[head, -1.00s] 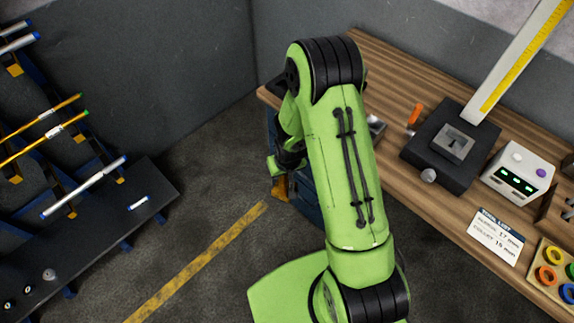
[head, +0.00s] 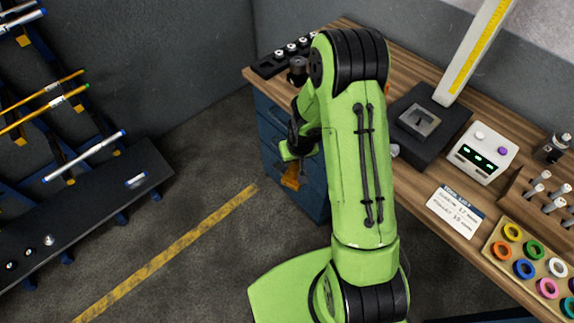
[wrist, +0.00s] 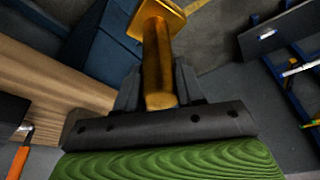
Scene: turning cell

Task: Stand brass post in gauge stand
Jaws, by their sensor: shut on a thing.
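The brass post (wrist: 157,62) is a gold rod with a square plate at its far end. It lies between the jaws of my gripper (wrist: 158,88) in the wrist view. In the head view the post (head: 291,177) hangs low beside the bench drawers, partly hidden by my gripper (head: 298,152). My gripper is shut on it. The gauge stand (head: 405,138) is a black block on the bench with a grey square socket piece (head: 418,119) on top. A tall upright with a yellow scale (head: 474,49) rises behind it. My arm hides part of the stand's left side.
A white box with green displays (head: 482,152), a card (head: 455,212) and a tray of coloured rings (head: 490,249) occupy the bench. A black holder (head: 268,66) is at its far left corner. A rod rack (head: 75,215) stands left, with open floor between.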

